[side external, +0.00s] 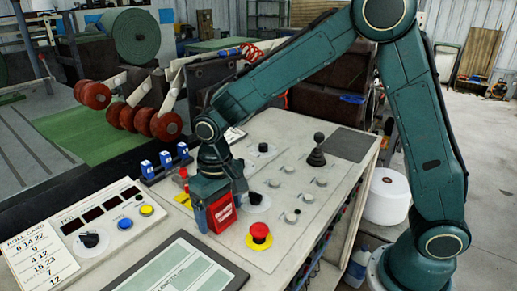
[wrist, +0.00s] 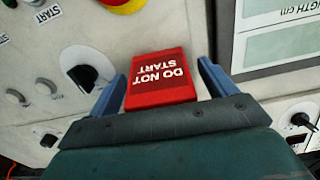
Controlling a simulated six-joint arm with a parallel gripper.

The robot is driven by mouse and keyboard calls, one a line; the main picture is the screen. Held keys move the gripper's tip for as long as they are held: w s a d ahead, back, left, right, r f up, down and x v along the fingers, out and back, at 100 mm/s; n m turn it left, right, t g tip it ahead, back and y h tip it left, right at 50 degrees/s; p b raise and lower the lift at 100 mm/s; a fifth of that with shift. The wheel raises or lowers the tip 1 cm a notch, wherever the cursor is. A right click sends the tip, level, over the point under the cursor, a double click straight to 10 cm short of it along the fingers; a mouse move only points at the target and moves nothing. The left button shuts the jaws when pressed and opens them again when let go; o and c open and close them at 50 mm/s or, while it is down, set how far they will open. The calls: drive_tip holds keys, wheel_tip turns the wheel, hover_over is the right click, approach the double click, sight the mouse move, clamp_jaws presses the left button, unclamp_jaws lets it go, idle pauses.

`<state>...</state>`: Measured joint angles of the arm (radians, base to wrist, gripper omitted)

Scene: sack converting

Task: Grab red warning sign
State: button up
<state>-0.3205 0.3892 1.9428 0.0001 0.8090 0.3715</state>
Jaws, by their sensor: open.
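The red warning sign (wrist: 160,78) is a small red block with white lettering, "DO NOT START", upside down in the wrist view. It also shows in the side view (side external: 222,214), upright at the front of my gripper, low over the control panel. My gripper (wrist: 161,72) is open, with one blue finger on each side of the sign. In the wrist view narrow gaps show between the fingers and the sign. The gripper in the side view (side external: 212,190) points down at the panel.
A red mushroom button (side external: 259,232) on a yellow base stands close to the right of the sign. A black joystick (side external: 317,150) and several knobs rise behind. A grey-framed display (side external: 178,270) lies in front. Small blue switches (side external: 165,160) stand at the left rear.

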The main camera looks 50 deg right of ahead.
drive_tip(key=shift+c, duration=0.4)
drive_tip(key=c, duration=1)
drive_tip(key=shift+r, duration=0.1)
wheel_tip(320, 180, up, 20)
idle(0.6)
